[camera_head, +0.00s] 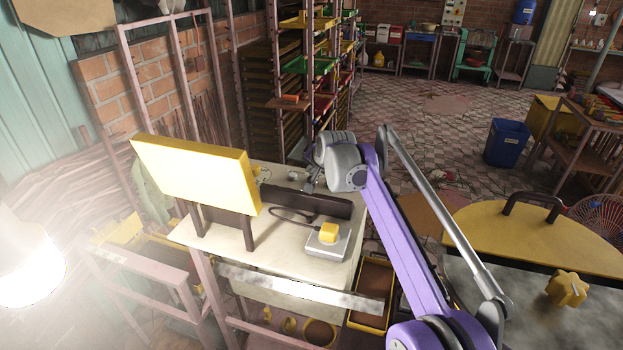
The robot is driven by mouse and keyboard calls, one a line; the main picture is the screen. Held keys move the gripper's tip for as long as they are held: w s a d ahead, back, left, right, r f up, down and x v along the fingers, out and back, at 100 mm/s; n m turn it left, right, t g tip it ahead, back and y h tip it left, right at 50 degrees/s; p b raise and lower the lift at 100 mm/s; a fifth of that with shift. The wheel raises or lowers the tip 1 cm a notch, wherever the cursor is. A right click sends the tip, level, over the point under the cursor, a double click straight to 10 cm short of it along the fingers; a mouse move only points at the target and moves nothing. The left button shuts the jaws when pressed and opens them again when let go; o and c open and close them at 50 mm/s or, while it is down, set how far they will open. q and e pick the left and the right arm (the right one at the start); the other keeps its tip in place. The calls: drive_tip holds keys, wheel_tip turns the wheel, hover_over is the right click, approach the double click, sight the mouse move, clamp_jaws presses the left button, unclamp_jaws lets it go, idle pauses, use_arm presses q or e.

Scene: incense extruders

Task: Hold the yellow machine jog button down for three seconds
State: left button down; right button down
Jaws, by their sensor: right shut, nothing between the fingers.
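The yellow jog button (328,231) sits on top of a small grey box (323,249). The box stands on the pale tabletop (285,252), near its front right part. A dark cable runs from the box across the table. My right gripper (308,187) comes in on the purple arm and is over the back of the table. It is shut and empty. In the picture it is above and left of the button, apart from it. My left gripper is not in view.
A yellow panel (195,172) on dark posts stands at the table's left. A low dark bar (305,202) lies behind the button box. A yellow-topped machine with a star knob (567,288) stands at the right. Racks of trays (308,65) rise behind the table.

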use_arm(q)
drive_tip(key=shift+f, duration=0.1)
use_arm(e)
drive_tip(key=shift+f, duration=0.35)
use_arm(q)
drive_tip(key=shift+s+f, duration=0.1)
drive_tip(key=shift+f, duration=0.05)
use_arm(e)
drive_tip(key=shift+f, duration=0.5)
idle(1.9)
